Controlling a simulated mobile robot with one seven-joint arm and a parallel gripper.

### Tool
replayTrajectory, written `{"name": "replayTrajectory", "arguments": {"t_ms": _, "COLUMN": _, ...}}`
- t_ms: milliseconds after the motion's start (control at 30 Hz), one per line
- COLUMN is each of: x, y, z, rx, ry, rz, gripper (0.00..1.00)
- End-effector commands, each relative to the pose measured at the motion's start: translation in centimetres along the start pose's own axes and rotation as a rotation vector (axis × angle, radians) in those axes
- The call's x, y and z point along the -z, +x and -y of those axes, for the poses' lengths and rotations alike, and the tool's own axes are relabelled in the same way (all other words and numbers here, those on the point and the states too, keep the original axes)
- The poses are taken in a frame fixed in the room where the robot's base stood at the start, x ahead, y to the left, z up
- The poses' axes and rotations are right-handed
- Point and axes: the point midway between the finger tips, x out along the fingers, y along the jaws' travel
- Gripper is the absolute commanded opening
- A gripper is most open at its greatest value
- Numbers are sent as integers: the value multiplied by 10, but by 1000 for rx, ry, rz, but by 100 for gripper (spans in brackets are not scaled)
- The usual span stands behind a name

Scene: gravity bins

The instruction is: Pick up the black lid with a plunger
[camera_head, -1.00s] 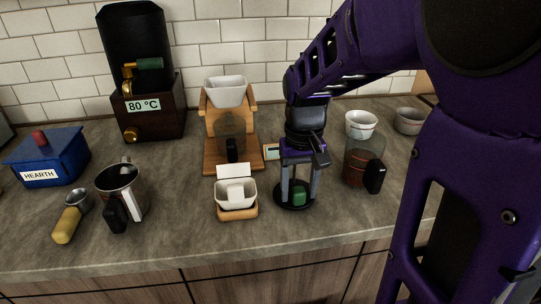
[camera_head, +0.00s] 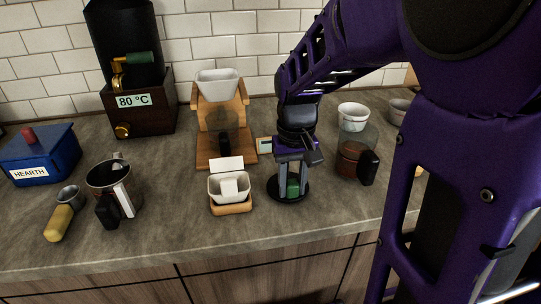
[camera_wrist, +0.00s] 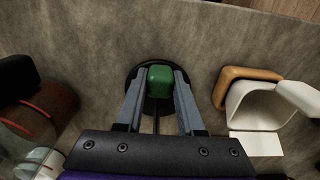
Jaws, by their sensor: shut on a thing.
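The black lid (camera_head: 288,198) is a round disc low over the grey countertop. I cannot tell whether it touches the counter. Its green knob (camera_head: 293,188) stands up from the middle, and it also shows in the wrist view (camera_wrist: 160,78). My gripper (camera_head: 293,184) points down over the lid, with its two grey fingers shut on the green knob. In the wrist view the fingertips (camera_wrist: 160,82) are on either side of the knob, and the black disc (camera_wrist: 135,89) shows around them. The fingers hide part of the lid.
A white container on a wooden base (camera_head: 232,208) stands close left of the lid. A glass carafe with a black handle (camera_head: 355,162) stands to the right. A wooden dripper stand (camera_head: 245,150) is behind. The counter in front is clear.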

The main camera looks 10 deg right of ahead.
Motion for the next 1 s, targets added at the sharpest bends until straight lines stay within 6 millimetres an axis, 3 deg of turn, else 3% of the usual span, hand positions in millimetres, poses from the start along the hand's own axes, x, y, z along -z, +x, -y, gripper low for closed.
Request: {"name": "replayTrajectory", "arguments": {"t_ms": 1000, "x": 0, "y": -26, "z": 0, "rx": 0, "ry": 0, "rz": -2, "gripper": 0}}
